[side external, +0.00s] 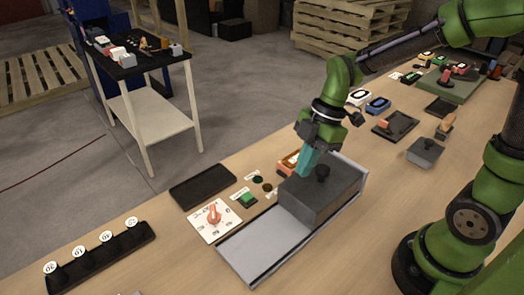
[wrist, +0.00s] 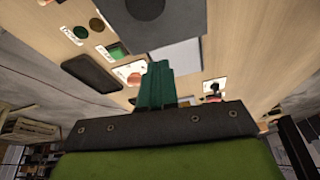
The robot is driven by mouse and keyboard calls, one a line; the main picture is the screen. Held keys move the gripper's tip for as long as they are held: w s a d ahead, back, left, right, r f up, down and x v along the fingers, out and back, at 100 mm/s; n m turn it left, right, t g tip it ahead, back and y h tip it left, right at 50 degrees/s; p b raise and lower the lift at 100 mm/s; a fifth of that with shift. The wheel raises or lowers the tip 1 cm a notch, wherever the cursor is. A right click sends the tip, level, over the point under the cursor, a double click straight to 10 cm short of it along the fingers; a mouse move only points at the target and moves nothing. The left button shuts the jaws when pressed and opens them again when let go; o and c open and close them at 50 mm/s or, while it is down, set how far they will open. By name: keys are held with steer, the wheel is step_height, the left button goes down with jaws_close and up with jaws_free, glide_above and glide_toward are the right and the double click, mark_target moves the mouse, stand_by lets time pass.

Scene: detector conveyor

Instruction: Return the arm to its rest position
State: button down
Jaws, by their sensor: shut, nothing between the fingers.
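My green arm reaches over the wooden bench in the side external view. My gripper (side external: 307,164) has teal fingers that are shut and empty. It is at the left edge of the grey box with a black knob (side external: 328,192), above or just beside it; I cannot tell if they touch. The box stands on the far part of a pale metal tray (side external: 252,248). In the wrist view my gripper (wrist: 157,70) shows as closed teal fingers, with the dark grey box (wrist: 190,20) beyond them.
A dial panel (side external: 213,219), a green button (side external: 245,199) and a black tray (side external: 203,185) lie left of the metal tray. A black rack with numbered pegs (side external: 100,255) is at the front left. Several devices stand on the bench behind my gripper. A side cart (side external: 150,95) stands apart.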

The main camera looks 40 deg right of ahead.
steer(key=v, duration=0.9)
steer(key=s+d+r+m+t+h, duration=0.2)
steer(key=s+m+t, duration=0.4)
steer(key=m, duration=1.4)
steer(key=shift+s+r+t, duration=0.15)
steer(key=shift+s+t, duration=0.15)
steer(key=shift+s, duration=0.1)
